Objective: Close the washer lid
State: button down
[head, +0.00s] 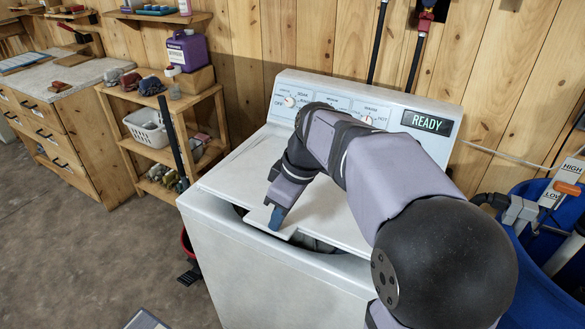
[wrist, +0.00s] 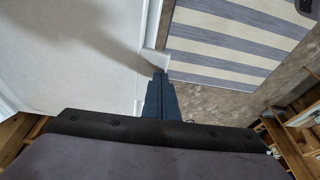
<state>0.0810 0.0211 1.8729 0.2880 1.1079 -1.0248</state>
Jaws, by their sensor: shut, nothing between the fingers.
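The white washer (head: 240,262) stands against the plank wall. Its white lid (head: 240,168) lies low over the top, and a dark gap shows under its front edge, so it looks slightly raised. A small white tab (head: 258,215) sticks out from the lid's front edge; it also shows in the wrist view (wrist: 154,62). My gripper (head: 277,217) is shut and empty, with its blue fingertips pointing down at the tab. In the wrist view the fingertips (wrist: 160,76) are right at the tab; contact is hard to tell. My arm hides part of the lid and control panel.
The control panel's display (head: 426,123) reads READY. A wooden shelf (head: 165,105) with a white basket (head: 147,128) stands left of the washer. A blue bin (head: 530,270) stands at the right. A striped mat (wrist: 235,45) shows in the wrist view. The floor at front left is mostly clear.

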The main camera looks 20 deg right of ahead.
jog(key=shift+s+a+f+b, duration=0.15)
jog(key=shift+s+f+b, duration=0.15)
jog(key=shift+f+b, duration=0.9)
jog(key=shift+s+a+f+b, duration=0.25)
jog(key=shift+f+b, duration=0.35)
jog(key=shift+f, duration=1.05)
jog(key=shift+s+a+f+b, duration=0.1)
jog(key=shift+s+f+b, duration=0.2)
jog(key=shift+f+b, duration=0.9)
jog(key=shift+f+p, duration=0.25)
jog(key=shift+p, duration=0.05)
jog(key=shift+r, duration=0.15)
jog(key=s+r+p, duration=0.3)
jog(key=r, duration=1.1)
jog(key=shift+s, duration=0.3)
